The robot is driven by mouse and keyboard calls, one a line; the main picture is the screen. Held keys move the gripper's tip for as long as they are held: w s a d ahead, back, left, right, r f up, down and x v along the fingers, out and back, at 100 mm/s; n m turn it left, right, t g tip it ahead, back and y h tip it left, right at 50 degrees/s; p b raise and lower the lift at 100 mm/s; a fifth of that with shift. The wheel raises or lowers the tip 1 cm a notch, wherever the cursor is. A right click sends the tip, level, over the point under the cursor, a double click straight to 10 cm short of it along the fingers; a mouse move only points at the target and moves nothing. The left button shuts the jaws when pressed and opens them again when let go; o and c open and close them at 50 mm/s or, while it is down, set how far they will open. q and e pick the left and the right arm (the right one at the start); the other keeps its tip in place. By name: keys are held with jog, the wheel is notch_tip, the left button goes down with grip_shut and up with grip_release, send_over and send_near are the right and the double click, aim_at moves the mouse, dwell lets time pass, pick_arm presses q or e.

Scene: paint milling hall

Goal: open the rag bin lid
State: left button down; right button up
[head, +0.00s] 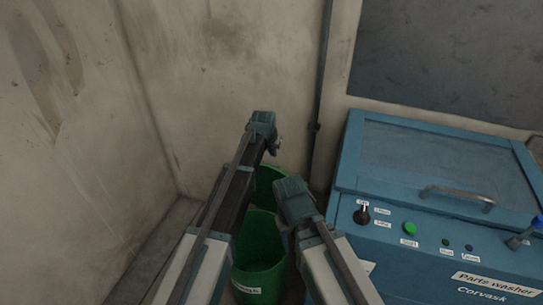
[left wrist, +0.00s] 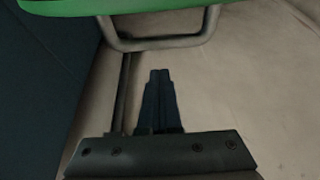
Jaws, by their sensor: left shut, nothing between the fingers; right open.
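The green rag bin (head: 258,262) stands on the floor between the wall and the blue machine, with a partly hidden label on its front. A second green part, which looks like its lid (head: 268,178), stands raised at the back of the bin. In the left wrist view the lid's green edge (left wrist: 130,6) and a grey metal handle (left wrist: 160,43) cross the top. My left gripper (head: 277,147) is above the raised lid; its fingers (left wrist: 161,75) are shut, empty and apart from the handle. My right gripper (head: 292,195) is over the bin's right side, its fingers hidden.
The blue parts washer (head: 440,215) stands close on the right, with a lid handle (head: 457,196), knob and buttons. Bare walls (head: 220,90) close in behind and to the left. A thin dark pipe (head: 320,110) runs up the wall.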

pick_arm(q)
jog(key=p+v, duration=0.8)
jog(key=v, duration=0.1)
jog(key=shift+s+a+r, duration=0.15)
jog(key=shift+s, duration=0.15)
jog(key=s+a+g+y+p, duration=0.1)
jog(key=s+a+g, duration=0.1)
jog(key=s, duration=1.3)
jog(key=s+a+g+y+p, duration=0.1)
jog(key=s+a+g, duration=0.1)
jog(key=s, duration=1.4)
jog(key=shift+s+g+y, duration=0.2)
jog(key=shift+g+y, duration=0.2)
jog(key=shift+g, duration=0.2)
